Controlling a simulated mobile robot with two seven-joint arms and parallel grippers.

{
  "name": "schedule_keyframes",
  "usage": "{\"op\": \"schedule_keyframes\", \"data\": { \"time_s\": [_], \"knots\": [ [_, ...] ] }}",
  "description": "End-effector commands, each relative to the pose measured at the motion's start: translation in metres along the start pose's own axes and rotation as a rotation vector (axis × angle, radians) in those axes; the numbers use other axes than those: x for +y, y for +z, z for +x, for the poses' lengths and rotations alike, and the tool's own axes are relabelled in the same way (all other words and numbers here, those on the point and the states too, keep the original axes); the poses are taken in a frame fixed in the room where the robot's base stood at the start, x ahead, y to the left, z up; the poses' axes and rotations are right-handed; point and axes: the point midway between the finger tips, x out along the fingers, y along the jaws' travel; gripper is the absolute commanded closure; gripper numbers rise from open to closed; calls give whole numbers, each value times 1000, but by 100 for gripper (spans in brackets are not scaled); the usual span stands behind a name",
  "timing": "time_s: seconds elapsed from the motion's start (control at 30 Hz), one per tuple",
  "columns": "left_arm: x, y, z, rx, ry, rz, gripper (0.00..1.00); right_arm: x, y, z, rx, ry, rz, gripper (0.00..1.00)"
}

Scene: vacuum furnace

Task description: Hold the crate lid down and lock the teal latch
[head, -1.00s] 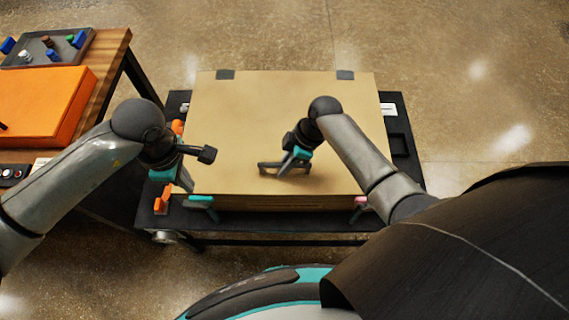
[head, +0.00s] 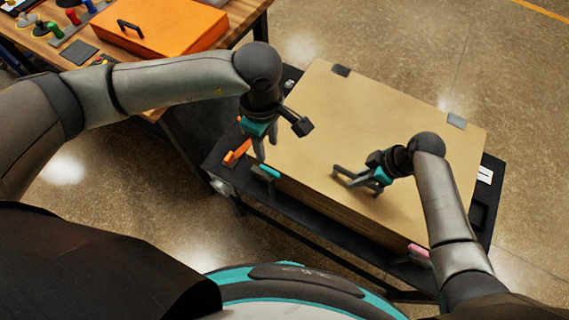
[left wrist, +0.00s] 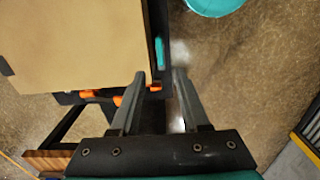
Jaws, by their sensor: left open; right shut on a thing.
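The crate (head: 330,110) has a flat tan lid that looks down on its body. The teal latch (head: 267,173) is on its front side near the left corner; it also shows in the left wrist view (left wrist: 159,53), just beyond the fingertips and between their lines. My left gripper (head: 258,152) is open and empty, pointing down beside the crate's front left corner, close to the latch but apart from it. My right gripper (head: 362,182) is shut on a dark bar-like handle on the lid, partly hidden by the gripper.
A pink latch (head: 418,251) is at the crate's front right. The crate stands on a black cart (head: 480,215); orange parts (head: 237,153) sit at its left side. A wooden bench (head: 245,18) with an orange case (head: 160,35) is at upper left. Floor beyond is clear.

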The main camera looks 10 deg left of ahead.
Motion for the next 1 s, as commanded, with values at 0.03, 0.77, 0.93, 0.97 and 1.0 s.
{"op": "schedule_keyframes", "data": {
  "time_s": [0.03,0.77,0.93,0.97,1.0],
  "knots": [
    [0,-2,-3,4,1,-1,54,12,2,-5,-4,35,-2,100],
    [-3,-1,96,2,-7,-5,54,12,2,-5,-4,35,-2,100],
    [-2,-1,109,2,-6,-5,54,12,2,-5,-4,35,-2,100],
    [-2,-1,110,2,-5,-5,54,12,2,-5,-4,35,-2,100],
    [-2,-1,112,2,-4,-5,54,12,2,-5,-4,35,-2,100]
  ]
}}
